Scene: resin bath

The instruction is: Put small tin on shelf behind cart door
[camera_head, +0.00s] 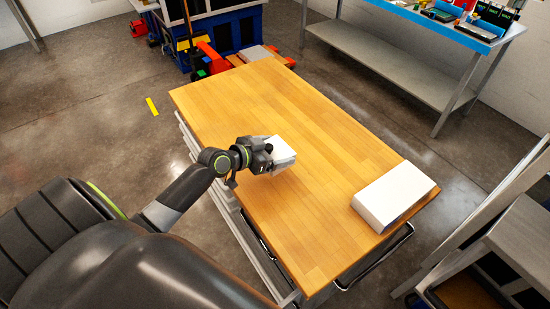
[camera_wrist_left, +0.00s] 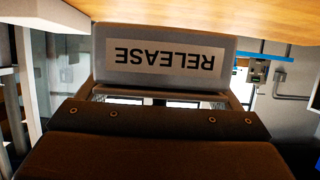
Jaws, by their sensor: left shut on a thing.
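My left gripper (camera_head: 266,157) is shut on a small white tin (camera_head: 281,151) over the middle of the wooden-topped cart (camera_head: 250,105). In the left wrist view the tin (camera_wrist_left: 110,32) fills the upper middle, with an upside-down "RELEASE" label, held in the gripper (camera_wrist_left: 165,103). I cannot tell whether the tin touches the cart top. The cart's door and inner shelf cannot be made out. My right gripper is not in view.
A larger white box (camera_head: 395,196) lies on the cart's near right part. A handle rail (camera_head: 376,262) runs along the cart's near end. A blue-topped bench (camera_head: 440,28) stands behind at right, and metal frames (camera_head: 510,225) stand at right. The far cart top is clear.

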